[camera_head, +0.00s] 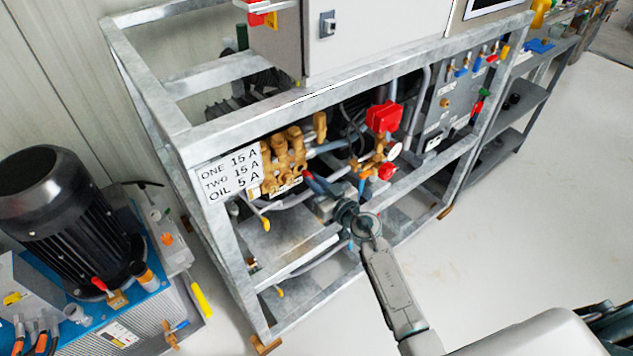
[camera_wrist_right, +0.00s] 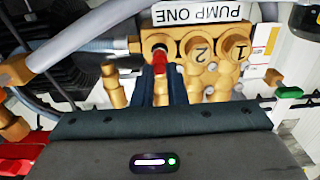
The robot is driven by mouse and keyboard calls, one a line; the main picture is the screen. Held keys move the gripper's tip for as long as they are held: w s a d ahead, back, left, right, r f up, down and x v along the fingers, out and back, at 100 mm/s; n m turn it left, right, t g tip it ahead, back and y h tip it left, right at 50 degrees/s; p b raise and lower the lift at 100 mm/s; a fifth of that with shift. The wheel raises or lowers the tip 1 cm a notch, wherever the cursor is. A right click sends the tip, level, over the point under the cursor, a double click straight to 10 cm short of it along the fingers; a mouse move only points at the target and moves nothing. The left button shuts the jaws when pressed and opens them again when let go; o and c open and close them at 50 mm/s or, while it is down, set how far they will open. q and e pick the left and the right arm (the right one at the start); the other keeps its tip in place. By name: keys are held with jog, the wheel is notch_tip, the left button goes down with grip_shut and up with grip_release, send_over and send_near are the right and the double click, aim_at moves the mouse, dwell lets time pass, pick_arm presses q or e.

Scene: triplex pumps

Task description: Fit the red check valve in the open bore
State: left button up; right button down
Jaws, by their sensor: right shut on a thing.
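The brass pump block (camera_head: 283,160) sits inside the grey frame. In the right wrist view the same block (camera_wrist_right: 200,45) carries the label PUMP ONE and black numbers 1 and 2. An open, dark-rimmed bore (camera_wrist_right: 157,43) shows at the block's left end there. My right gripper (camera_head: 309,179) reaches in front of the block. In the wrist view its two dark fingers (camera_wrist_right: 160,85) are shut on the red check valve (camera_wrist_right: 159,63). The valve's tip is right at the bore's lower edge; I cannot tell whether it has entered. My left gripper is not in view.
Frame rails (camera_head: 340,90) surround the pump. A red box (camera_head: 383,117) and a gauge (camera_head: 394,149) stand right of my gripper. A grey hose (camera_wrist_right: 85,42) passes left of the block in the wrist view. A sign (camera_head: 231,174) hangs on the frame.

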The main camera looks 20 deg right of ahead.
aim_at(308, 173)
jog(key=shift+p+x, duration=0.7)
jog(key=shift+x, duration=1.15)
dwell(1.2)
jog(key=c, duration=1.4)
grip_release()
